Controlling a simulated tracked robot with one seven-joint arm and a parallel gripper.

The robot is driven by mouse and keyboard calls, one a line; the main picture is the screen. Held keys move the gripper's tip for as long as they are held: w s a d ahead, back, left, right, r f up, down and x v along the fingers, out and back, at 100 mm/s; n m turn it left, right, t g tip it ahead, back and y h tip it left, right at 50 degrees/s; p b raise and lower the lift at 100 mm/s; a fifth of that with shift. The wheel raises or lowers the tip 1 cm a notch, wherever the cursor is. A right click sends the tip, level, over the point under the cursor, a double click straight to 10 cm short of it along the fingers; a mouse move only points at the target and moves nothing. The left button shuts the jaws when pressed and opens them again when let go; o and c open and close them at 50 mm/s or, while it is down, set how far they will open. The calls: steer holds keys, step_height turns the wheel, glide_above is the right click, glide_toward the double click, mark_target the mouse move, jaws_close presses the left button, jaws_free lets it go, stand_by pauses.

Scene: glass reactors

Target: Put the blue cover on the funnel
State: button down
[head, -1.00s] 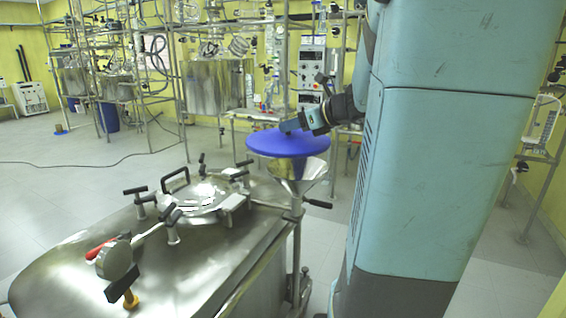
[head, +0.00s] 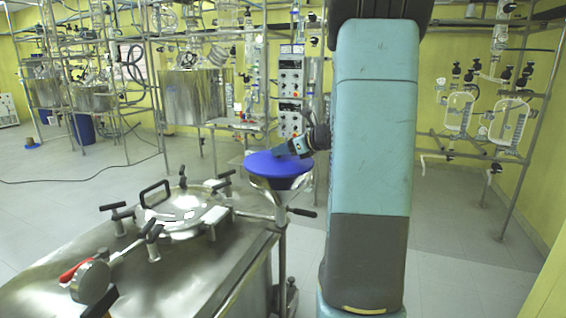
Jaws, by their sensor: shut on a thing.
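The blue cover (head: 268,166) is a flat, round disc, slightly tilted in the picture, right over the mouth of the metal funnel (head: 279,196). It hides the funnel's rim, with only the cone showing below. I cannot tell whether the cover touches the rim all round. My gripper (head: 284,150) is shut on the cover's top at its far side and comes in from the right. Its fingertips are small in view. The funnel stands on a metal post at the right edge of the steel vessel.
The steel vessel (head: 200,262) with a round hatch (head: 178,208), black handles and a gauge (head: 90,281) fills the lower left. A black-tipped handle (head: 302,212) sticks out beside the funnel. Glass reactors on metal racks stand behind. The floor right of my arm is open.

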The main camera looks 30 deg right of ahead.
mark_target(287, 160)
steer(key=shift+w+d+f, duration=0.45)
steer(key=shift+w+f, duration=0.05)
steer(key=shift+f, duration=1.8)
steer(key=shift+f, duration=0.1)
steer(key=c, duration=0.8)
jaws_free()
